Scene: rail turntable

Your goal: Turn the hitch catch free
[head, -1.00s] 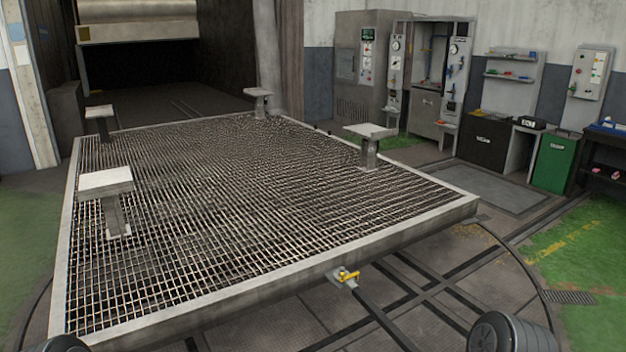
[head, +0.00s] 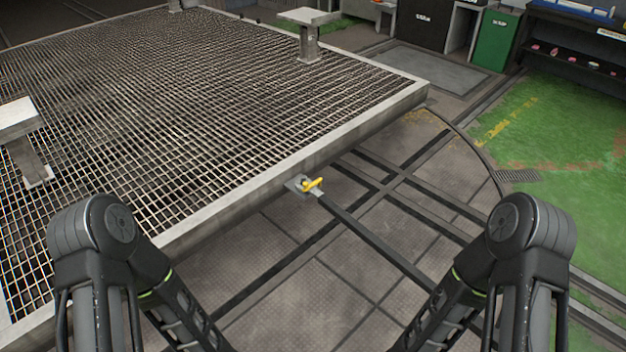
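The hitch catch (head: 313,185) is a small yellow lever on a grey bracket (head: 296,187). It sits at the near edge of the mesh-topped platform (head: 368,127), where a dark bar (head: 375,242) meets it. Nothing touches the catch. My two arms come in at the lower left and lower right of the head view, with the catch between and beyond them. Both grippers are outside the frame, below its bottom edge, so their state is hidden.
Pale pedestals (head: 308,33) stand on the platform. Dark rails cross the plated floor (head: 345,310) in front of it. A green bin (head: 495,38) and a dark shelf (head: 570,45) stand at the back right. The green floor (head: 560,130) at right is clear.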

